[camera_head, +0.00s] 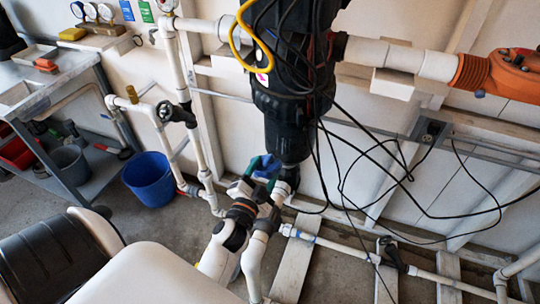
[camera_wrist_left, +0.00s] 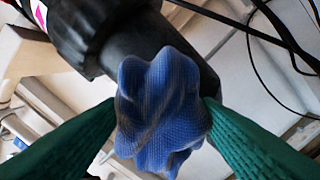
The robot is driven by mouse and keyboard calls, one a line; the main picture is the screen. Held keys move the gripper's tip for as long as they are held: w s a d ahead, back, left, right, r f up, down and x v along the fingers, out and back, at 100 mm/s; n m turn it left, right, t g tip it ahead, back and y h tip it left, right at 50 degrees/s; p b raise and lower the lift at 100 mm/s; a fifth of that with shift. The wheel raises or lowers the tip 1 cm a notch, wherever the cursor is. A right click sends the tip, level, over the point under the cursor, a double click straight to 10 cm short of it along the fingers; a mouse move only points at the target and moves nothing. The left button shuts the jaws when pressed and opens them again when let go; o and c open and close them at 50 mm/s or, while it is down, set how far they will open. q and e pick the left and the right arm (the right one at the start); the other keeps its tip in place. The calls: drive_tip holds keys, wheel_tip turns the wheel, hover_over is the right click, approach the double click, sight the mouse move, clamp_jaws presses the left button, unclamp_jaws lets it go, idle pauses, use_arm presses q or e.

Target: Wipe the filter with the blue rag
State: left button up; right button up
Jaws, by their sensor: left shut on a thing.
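The filter (camera_head: 290,108) is a large black upright housing on the wall in the head view, with cables hanging over it. Its dark lower end (camera_wrist_left: 97,35) fills the upper part of the left wrist view. My left gripper (camera_head: 262,172) is just below and left of the filter's narrow bottom end. It is shut on the crumpled blue rag (camera_wrist_left: 160,105), which sits between the green fingers in the wrist view. The rag overlaps the dark housing there; I cannot tell whether it touches. My right gripper is not in view.
Loose black cables hang right of the filter. White pipes (camera_head: 192,130) run at its left and along the floor. A blue bucket (camera_head: 149,184) stands on the floor by a metal workbench (camera_head: 55,88). An orange unit (camera_head: 503,76) is at the upper right.

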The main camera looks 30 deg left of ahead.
sight(278, 142)
use_arm(q)
drive_tip(key=x, duration=0.3)
drive_tip(key=shift+w+a, duration=0.1)
drive_tip(key=shift+w, duration=0.3)
drive_tip(key=shift+x, duration=1.1)
drive_tip(key=shift+x, duration=1.1)
drive_tip(key=shift+w+d+b, duration=0.15)
drive_tip(key=shift+d+b, duration=0.05)
drive_tip(key=shift+d, duration=0.7)
drive_tip(key=shift+w+d+b, duration=0.15)
drive_tip(key=shift+d+b, duration=0.05)
drive_tip(key=shift+d, duration=0.7)
drive_tip(key=shift+w+d, duration=0.1)
drive_tip(key=shift+w, duration=0.1)
drive_tip(key=shift+s+a+r+p, duration=0.15)
drive_tip(key=shift+a+p, duration=0.1)
drive_tip(key=shift+a, duration=0.45)
drive_tip(key=shift+s+a+f+p, duration=0.1)
drive_tip(key=shift+s+a+p, duration=0.1)
drive_tip(key=shift+a, duration=0.45)
drive_tip(key=shift+s+a+r+p, duration=0.1)
drive_tip(key=shift+a+p, duration=0.15)
drive_tip(key=shift+a, duration=0.45)
